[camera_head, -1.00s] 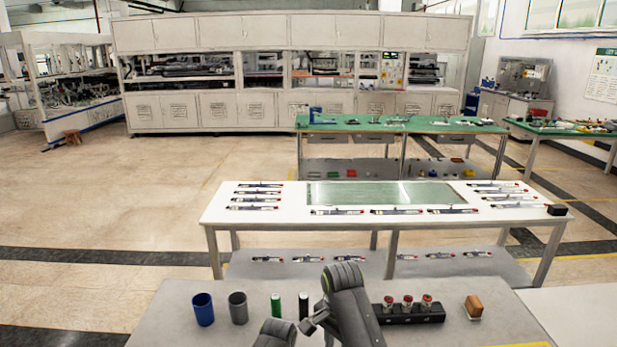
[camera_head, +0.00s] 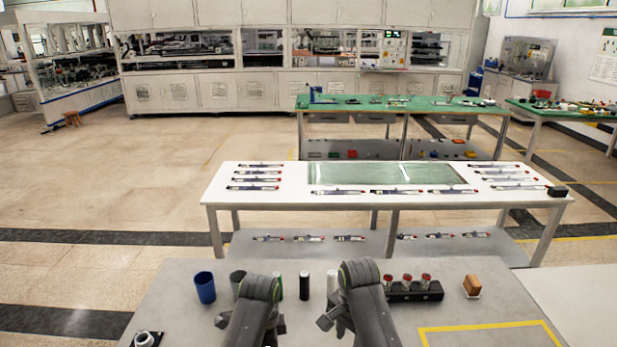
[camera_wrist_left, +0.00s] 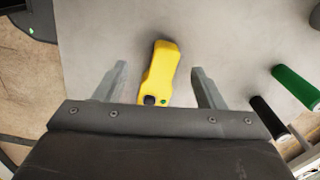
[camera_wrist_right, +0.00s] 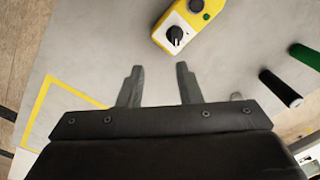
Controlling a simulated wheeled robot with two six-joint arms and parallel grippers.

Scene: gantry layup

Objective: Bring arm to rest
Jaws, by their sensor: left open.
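My left gripper (camera_wrist_left: 158,70) is open and empty in the left wrist view. Its fingers point over the grey tabletop (camera_wrist_left: 100,35), with a yellow device (camera_wrist_left: 160,68) with a dark knob showing between and beyond them. My right gripper (camera_wrist_right: 159,68) is open and empty in the right wrist view. A yellow and white device (camera_wrist_right: 184,24) with a black knob lies beyond its fingertips. I cannot tell whether both views show the same device. In the head view both arms are side by side at the bottom middle, and their fingertips are hidden.
On the grey table stand a blue cup (camera_head: 205,287), a partly hidden grey cup (camera_head: 236,279), upright cylinders including a black one (camera_head: 304,286), a black rack (camera_head: 428,292) with red-topped pieces, and a brown block (camera_head: 472,285). Yellow tape (camera_head: 480,328) outlines a clear area at right.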

